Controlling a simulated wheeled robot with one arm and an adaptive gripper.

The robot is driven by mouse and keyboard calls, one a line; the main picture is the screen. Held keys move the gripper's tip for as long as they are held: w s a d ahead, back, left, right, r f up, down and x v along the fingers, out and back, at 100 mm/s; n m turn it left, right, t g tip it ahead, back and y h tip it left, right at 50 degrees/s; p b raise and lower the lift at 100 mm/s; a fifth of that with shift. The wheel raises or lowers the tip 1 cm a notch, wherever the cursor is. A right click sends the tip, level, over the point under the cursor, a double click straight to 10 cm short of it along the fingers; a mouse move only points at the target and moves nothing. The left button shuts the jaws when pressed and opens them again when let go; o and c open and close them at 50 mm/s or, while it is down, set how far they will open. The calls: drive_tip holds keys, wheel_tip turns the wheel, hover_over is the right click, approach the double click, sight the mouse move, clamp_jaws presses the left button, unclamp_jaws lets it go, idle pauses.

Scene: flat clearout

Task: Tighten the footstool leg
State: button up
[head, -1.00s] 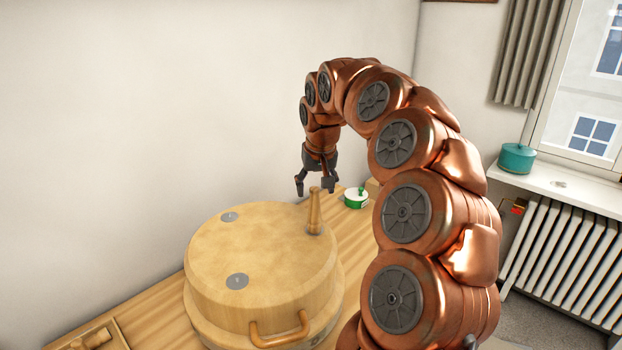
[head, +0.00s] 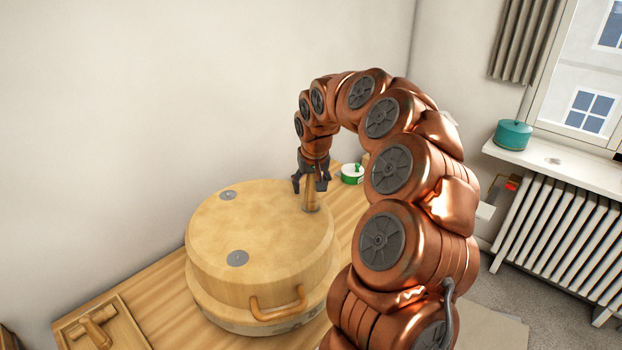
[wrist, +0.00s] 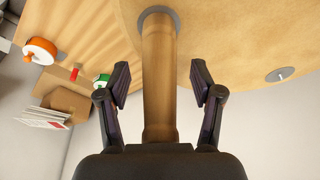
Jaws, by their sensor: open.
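The footstool (head: 262,235) is a round wooden body lying upside down on the wooden table, with a curved handle on its near side. One wooden leg (head: 311,196) stands upright at its far right, in a round metal plate. My gripper (head: 310,186) is above the footstool at this leg. In the wrist view the leg (wrist: 158,80) runs between the two open fingers (wrist: 159,85), with a gap on each side. Two more metal plates, one at the left back (head: 228,195) and one nearer (head: 237,258), hold no leg.
A tray (head: 130,325) with wooden legs lies at the table's front left. A green and white tin (head: 352,173) stands behind my gripper. The wrist view shows an orange round container (wrist: 40,51) and a cardboard box (wrist: 66,99). A teal pot (head: 513,135) sits on the windowsill.

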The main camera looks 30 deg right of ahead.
clamp_jaws()
idle(0.8)
